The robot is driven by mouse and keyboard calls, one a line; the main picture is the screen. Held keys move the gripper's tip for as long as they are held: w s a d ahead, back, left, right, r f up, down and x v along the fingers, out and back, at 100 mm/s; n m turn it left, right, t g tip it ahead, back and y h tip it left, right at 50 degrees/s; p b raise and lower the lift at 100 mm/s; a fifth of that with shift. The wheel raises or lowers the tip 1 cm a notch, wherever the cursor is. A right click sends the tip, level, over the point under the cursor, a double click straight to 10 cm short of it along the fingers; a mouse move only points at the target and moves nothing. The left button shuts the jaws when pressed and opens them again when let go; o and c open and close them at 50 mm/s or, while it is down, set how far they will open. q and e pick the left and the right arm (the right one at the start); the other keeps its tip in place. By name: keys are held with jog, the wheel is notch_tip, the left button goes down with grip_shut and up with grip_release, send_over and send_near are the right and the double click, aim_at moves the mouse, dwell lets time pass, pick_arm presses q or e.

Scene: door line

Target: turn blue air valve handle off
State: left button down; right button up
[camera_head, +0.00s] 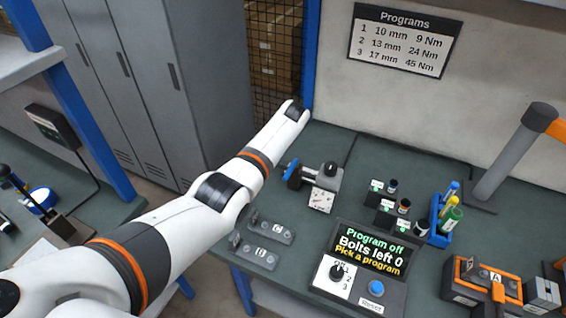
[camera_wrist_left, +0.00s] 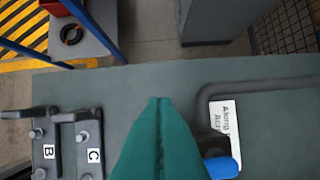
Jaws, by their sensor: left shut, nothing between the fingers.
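The blue valve handle (camera_head: 292,175) sits at the left end of a grey fitting (camera_head: 328,178) on the workbench, beside my left forearm in the head view. In the left wrist view the handle (camera_wrist_left: 223,168) shows at the lower right, partly cut off by the frame. My left gripper (camera_wrist_left: 160,103) is shut and empty, with its green fingers pointing up the wrist view. The fingers are left of the handle in that view; I cannot tell if they touch it. The head view does not show the fingers. My right gripper is in neither view.
Metal plates marked B (camera_wrist_left: 46,150) and C (camera_wrist_left: 91,155) lie left of the fingers. A dark pipe (camera_wrist_left: 270,90) runs by a white label (camera_wrist_left: 225,125). A program box (camera_head: 360,268) and blue pen holder (camera_head: 438,232) stand on the bench (camera_head: 385,155).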

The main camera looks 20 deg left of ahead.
pick_arm(q)
jog(key=b+v, duration=0.1)
jog(key=v, duration=0.7)
jog(key=shift+d, duration=0.2)
jog(key=shift+r, duration=0.1)
